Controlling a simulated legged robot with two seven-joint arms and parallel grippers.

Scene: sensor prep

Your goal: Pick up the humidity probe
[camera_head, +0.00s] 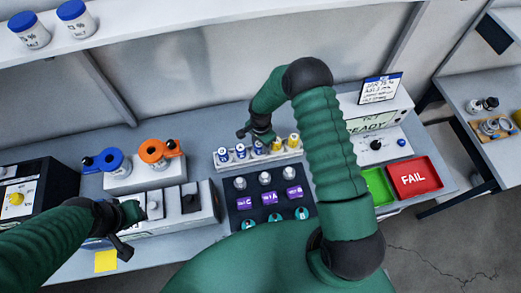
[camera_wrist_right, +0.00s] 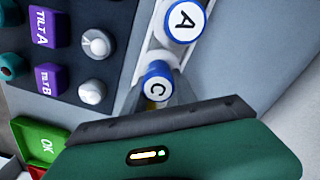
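No label that I can read says humidity, so I cannot tell which part is the humidity probe. A white rack (camera_head: 226,166) holds a row of blue-topped and yellow-topped parts. My right gripper (camera_head: 258,135) is just above and behind this row; its fingers are mostly hidden. In the right wrist view, a blue-ringed part marked C (camera_wrist_right: 157,87) is close by the dark edge of my right gripper, and one marked A (camera_wrist_right: 184,20) is farther along. Whether the fingers touch C is unclear. My left gripper (camera_head: 122,232) is low at the left, by the grey fixture block; no held thing shows.
A dark tray (camera_head: 233,204) in front of the rack holds silver-knobbed, purple and teal parts. A green bin (camera_head: 378,187) and a red FAIL bin (camera_head: 415,178) are at right, before a test box (camera_head: 385,124). Blue (camera_head: 110,160) and orange (camera_head: 152,151) rings stand left.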

